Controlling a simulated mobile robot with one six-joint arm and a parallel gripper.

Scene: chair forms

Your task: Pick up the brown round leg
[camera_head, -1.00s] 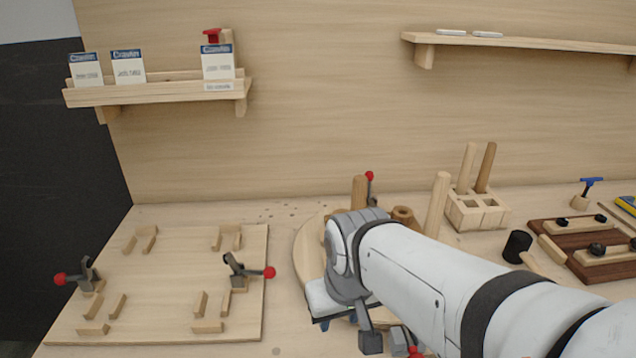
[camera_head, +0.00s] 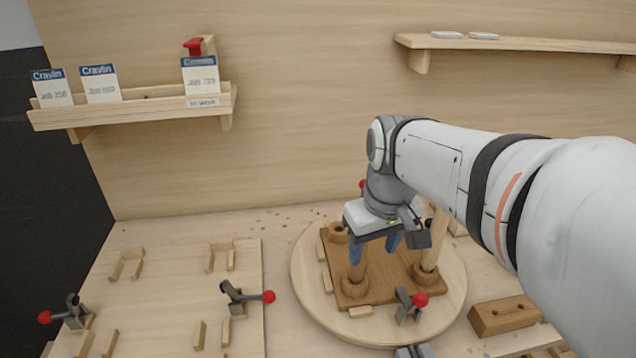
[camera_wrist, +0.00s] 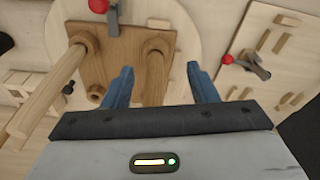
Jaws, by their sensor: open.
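A brown round leg (camera_head: 357,271) stands upright in a ring-shaped socket on the brown board (camera_head: 384,283). Its upper part is hidden behind my gripper in the head view. My gripper (camera_head: 375,252) is above the board, open, with its blue fingers pointing down. In the wrist view the brown leg (camera_wrist: 153,75) shows between the two open fingers (camera_wrist: 162,82); I cannot tell whether either touches it. A lighter round leg (camera_wrist: 48,92) stands in another socket of the board, to the right of the brown leg in the head view.
The board lies on a round wooden disc (camera_head: 306,290) with red-knobbed clamps (camera_head: 408,304). An empty-looking socket (camera_head: 338,232) is at its back left. A wooden block (camera_head: 503,314) lies to the right. A jig board (camera_head: 180,300) with clamps is at left.

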